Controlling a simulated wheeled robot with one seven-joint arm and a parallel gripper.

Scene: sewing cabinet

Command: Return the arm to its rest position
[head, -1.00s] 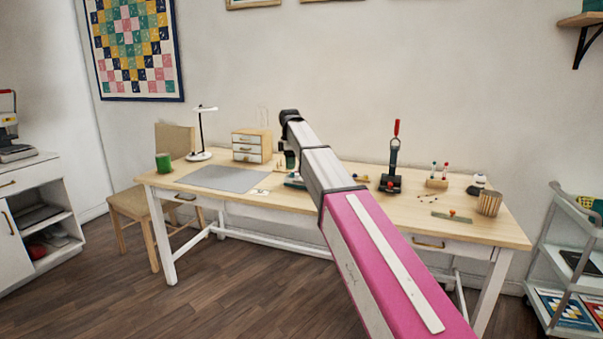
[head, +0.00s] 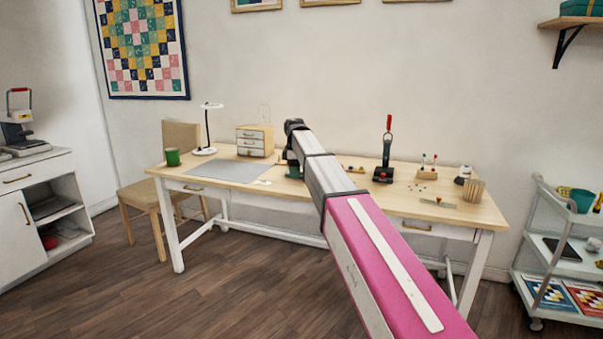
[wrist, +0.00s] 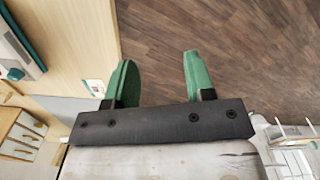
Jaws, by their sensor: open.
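My arm reaches out over the wooden sewing table (head: 300,206) in the head view. My gripper sits at the arm's far end and is largely hidden behind it there. In the wrist view my gripper (wrist: 157,82) shows two green fingers spread apart with nothing between them. Beyond the fingers lies the dark wood floor (wrist: 240,40), with the pale table top (wrist: 80,35) to their left.
A white cart (head: 540,262) stands at right. Floor in front is clear.

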